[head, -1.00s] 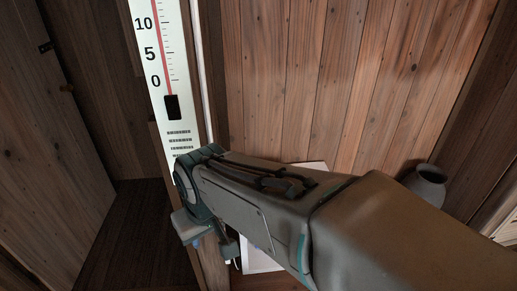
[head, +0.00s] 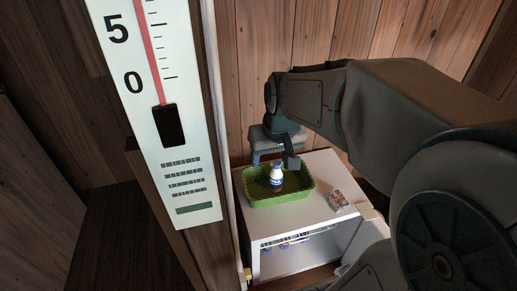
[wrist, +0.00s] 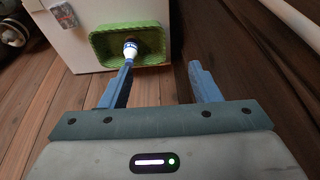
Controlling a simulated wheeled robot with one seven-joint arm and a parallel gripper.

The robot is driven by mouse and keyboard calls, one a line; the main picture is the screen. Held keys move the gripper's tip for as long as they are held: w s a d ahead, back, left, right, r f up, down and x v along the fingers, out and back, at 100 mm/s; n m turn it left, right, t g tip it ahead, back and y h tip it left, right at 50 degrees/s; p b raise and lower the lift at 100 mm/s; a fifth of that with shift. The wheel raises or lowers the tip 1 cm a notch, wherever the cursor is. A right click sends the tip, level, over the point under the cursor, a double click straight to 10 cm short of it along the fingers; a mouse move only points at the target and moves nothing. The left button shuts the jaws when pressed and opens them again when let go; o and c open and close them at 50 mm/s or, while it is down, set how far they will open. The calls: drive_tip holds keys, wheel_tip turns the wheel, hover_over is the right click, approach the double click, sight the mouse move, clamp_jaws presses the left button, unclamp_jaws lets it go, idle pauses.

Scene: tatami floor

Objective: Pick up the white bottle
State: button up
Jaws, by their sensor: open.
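The white bottle (head: 276,176) with blue markings stands in a green basket (head: 262,201) on a white cabinet. My gripper (head: 274,163) is open and empty, near the back of the basket in the head view. In the wrist view, the bottle (wrist: 130,50) appears beyond the tip of the left finger, left of the middle of the gap between the fingers (wrist: 161,68). The basket (wrist: 103,57) is also beyond the fingers there. The gripper is apart from the bottle as far as I can see; the exact distance is unclear.
The white cabinet (head: 316,173) also bears a small patterned item (head: 338,200) at its right. Its open shelf below holds several small items (head: 285,243). A large thermometer board (head: 165,130) stands close at the left. A plank wall (head: 330,30) rises behind.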

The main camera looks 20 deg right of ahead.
drive_tip(key=t+b, duration=0.1)
drive_tip(key=b, duration=1)
approach(277, 163)
drive_tip(key=x, duration=0.2)
drive_tip(key=b+x, duration=0.1)
drive_tip(key=x, duration=0.1)
drive_tip(key=b+x, duration=0.1)
drive_tip(key=x, duration=0.1)
drive_tip(key=shift+s+d+f, duration=0.1)
drive_tip(key=shift+d, duration=0.2)
drive_tip(key=shift+a+b+x, duration=0.15)
drive_tip(key=shift+b+x, duration=0.2)
drive_tip(key=shift+x, duration=1.2)
drive_tip(key=shift+a+b+x, duration=0.15)
drive_tip(key=shift+b+x, duration=0.2)
drive_tip(key=shift+x, duration=1.2)
clamp_jaws()
